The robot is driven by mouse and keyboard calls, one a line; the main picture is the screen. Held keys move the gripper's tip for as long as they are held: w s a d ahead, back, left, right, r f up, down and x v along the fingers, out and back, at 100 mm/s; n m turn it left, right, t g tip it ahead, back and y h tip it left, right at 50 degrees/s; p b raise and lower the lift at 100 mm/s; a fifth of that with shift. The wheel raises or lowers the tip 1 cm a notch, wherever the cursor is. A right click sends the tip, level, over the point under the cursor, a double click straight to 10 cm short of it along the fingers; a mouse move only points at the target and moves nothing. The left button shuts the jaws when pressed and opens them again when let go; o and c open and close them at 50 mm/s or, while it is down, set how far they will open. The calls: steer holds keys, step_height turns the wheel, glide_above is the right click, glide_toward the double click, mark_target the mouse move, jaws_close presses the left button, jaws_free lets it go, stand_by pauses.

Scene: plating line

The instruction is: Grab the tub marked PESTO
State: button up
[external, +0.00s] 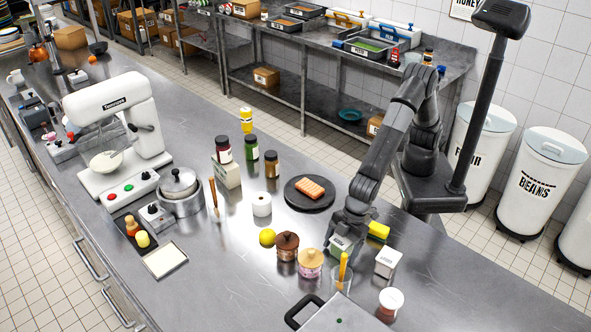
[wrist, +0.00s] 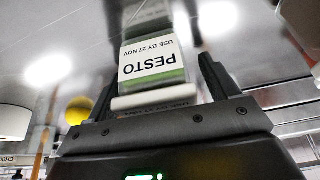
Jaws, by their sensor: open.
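The tub marked PESTO (wrist: 152,62) is in the middle of the wrist view, with a white label reading PESTO and USE BY 27 NOV upside down, and a green band. My gripper (wrist: 162,78) is open, with one finger on each side of the tub; I cannot tell whether either finger touches it. In the external view my gripper (external: 347,224) points down over the small white and green tub (external: 340,246), which stands on the steel counter and is partly hidden by the gripper.
Close by are a yellow sponge (external: 379,230), a white labelled box (external: 388,262), a brown-lidded jar (external: 287,246), a pink jar (external: 311,263), a lemon (external: 267,237) and a dark plate (external: 296,201) with a waffle.

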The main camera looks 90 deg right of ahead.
steer(key=shift+c, duration=0.2)
steer(key=c, duration=1.1)
steer(key=shift+r, duration=0.1)
